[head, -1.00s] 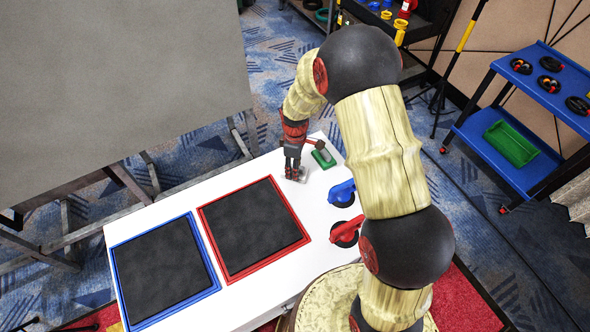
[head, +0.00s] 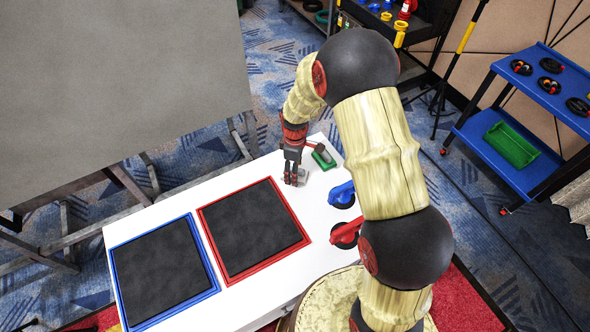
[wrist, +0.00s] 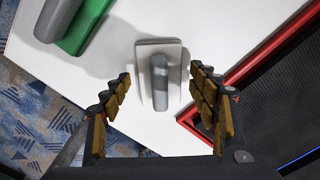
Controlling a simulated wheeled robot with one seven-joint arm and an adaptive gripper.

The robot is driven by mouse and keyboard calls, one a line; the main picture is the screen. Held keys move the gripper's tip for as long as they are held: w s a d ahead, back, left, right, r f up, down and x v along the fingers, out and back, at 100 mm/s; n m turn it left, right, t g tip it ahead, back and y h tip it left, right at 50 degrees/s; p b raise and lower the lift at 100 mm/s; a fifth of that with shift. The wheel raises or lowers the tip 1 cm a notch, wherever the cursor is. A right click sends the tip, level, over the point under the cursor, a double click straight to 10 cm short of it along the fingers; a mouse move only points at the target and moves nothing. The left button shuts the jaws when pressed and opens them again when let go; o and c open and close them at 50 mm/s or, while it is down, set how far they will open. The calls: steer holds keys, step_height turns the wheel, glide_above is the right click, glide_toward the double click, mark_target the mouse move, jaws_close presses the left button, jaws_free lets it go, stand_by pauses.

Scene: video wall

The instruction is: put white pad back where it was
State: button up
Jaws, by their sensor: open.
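The white pad (wrist: 144,70), a light rectangular plate with a grey rounded handle, lies on the white table (wrist: 115,28). In the wrist view it is between and just beyond my gripper's fingertips (wrist: 160,80). In the head view my gripper (head: 291,181) points down at the table's far end and hides most of the pad. The gripper is open, one finger on each side of the pad's handle, with nothing held.
A green pad (head: 325,161) with a grey handle lies beside it. The red-framed dark panel (head: 252,230), blue-framed dark panel (head: 163,270), blue knob (head: 342,193) and red knob (head: 347,231) occupy the table. A large grey board (head: 110,70) stands at left.

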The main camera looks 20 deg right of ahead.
steer(key=shift+r, duration=0.1)
steer(key=s+r+m+t+p, duration=0.15)
steer(key=s+r, duration=0.25)
steer(key=r, duration=1.1)
steer(key=s+r+m+t+p, duration=0.1)
steer(key=s+r+m+p, duration=0.3)
steer(key=r, duration=1.1)
steer(key=s+r+m+t+b, duration=0.1)
steer(key=s+r, duration=0.3)
steer(key=s, duration=0.5)
steer(key=s+r+m+t+b, duration=0.1)
steer(key=s+r+m, duration=0.3)
steer(key=s, duration=0.5)
steer(key=shift+s+r+m+t, duration=0.25)
steer(key=shift+r+m+t, duration=0.15)
steer(key=shift+t, duration=0.15)
steer(key=shift+c, duration=0.9)
